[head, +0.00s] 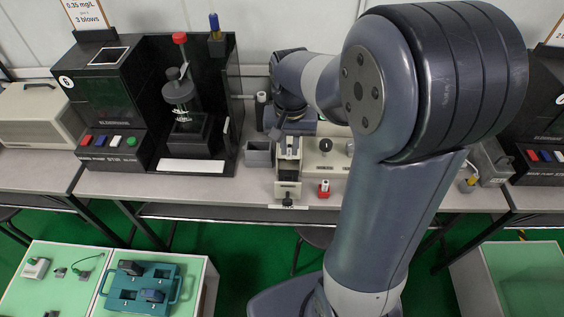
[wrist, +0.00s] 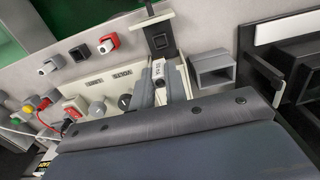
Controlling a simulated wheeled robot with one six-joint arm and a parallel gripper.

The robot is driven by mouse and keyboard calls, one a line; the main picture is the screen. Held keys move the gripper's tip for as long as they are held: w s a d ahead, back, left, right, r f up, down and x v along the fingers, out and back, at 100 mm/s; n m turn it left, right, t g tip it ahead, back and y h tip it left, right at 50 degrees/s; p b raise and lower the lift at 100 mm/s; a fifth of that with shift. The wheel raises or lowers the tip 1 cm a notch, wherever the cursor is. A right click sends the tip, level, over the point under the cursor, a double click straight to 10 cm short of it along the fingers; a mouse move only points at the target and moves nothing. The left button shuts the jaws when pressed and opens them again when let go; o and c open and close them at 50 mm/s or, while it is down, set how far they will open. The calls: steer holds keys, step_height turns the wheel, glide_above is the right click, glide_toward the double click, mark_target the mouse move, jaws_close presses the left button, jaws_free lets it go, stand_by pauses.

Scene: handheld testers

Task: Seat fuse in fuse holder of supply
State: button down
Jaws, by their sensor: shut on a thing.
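In the wrist view my gripper (wrist: 160,82) reaches out past its wide grey body, its two grey fingers on either side of a small pale piece with dark marks (wrist: 158,68). It is shut; the piece seems to be the fuse, but too little shows to be sure. The supply, a beige box with knobs (wrist: 98,92), stands just left of the fingers. In the head view the supply (head: 325,158) shows partly behind my arm, and my gripper is hard to make out against it. I cannot make out the fuse holder's opening.
A grey open box (wrist: 213,70) is to the right. A black tester (head: 105,105) stands further left in the head view.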

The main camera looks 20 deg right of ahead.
step_height(320, 180, down, 10)
steer(key=shift+r+b, duration=0.1)
steer(key=shift+b, duration=0.3)
steer(key=shift+f, duration=0.2)
steer(key=c, duration=1.4)
jaws_free()
steer(key=shift+c, duration=0.2)
steer(key=shift+r, duration=0.15)
step_height(320, 180, up, 12)
steer(key=shift+r+p, duration=0.1)
steer(key=shift+p, duration=0.5)
